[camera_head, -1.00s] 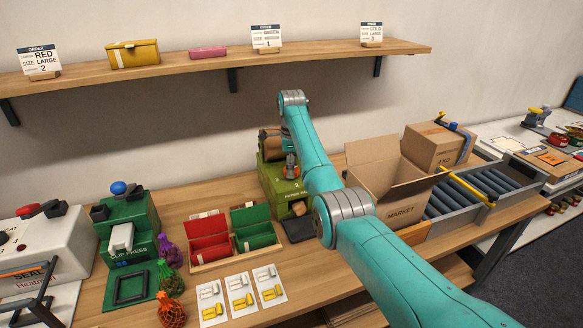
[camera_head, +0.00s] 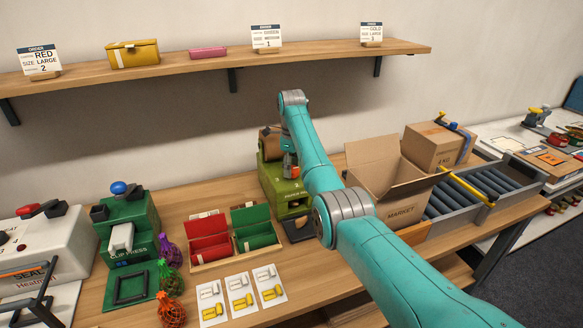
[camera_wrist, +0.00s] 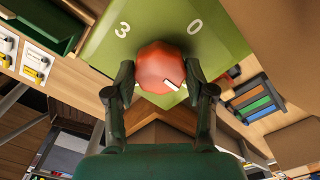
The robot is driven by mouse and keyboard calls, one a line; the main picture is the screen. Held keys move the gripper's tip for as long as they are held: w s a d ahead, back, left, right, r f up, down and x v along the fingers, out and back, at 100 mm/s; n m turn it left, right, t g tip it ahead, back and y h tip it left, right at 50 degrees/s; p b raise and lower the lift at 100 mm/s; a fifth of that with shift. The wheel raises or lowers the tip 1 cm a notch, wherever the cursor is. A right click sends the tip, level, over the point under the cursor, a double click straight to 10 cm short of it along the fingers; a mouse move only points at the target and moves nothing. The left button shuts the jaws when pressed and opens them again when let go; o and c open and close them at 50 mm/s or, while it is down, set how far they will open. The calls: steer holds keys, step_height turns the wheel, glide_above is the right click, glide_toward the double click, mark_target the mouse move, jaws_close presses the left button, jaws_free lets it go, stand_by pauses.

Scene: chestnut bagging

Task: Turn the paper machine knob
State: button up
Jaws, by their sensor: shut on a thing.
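The paper machine (camera_head: 272,178) is a green box on the table behind my arm in the head view. In the wrist view its green face (camera_wrist: 225,35) shows a white 3 and a white 0. The red, many-sided knob (camera_wrist: 160,66) sits below these numbers, its white mark pointing to the lower right. My gripper (camera_wrist: 160,82) is shut on the knob, one finger on each side. In the head view my gripper (camera_head: 290,165) is at the machine's front, and the knob is mostly hidden there.
An open market box (camera_head: 402,213) stands right of my arm, beside a roller conveyor (camera_head: 478,190). Red and green bins (camera_head: 236,252), a green clip press (camera_head: 130,225) and small cards are to the left. A shelf (camera_head: 200,65) runs above.

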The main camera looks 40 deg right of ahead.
steer(key=o, duration=1.2)
steer(key=shift+r, duration=3.75)
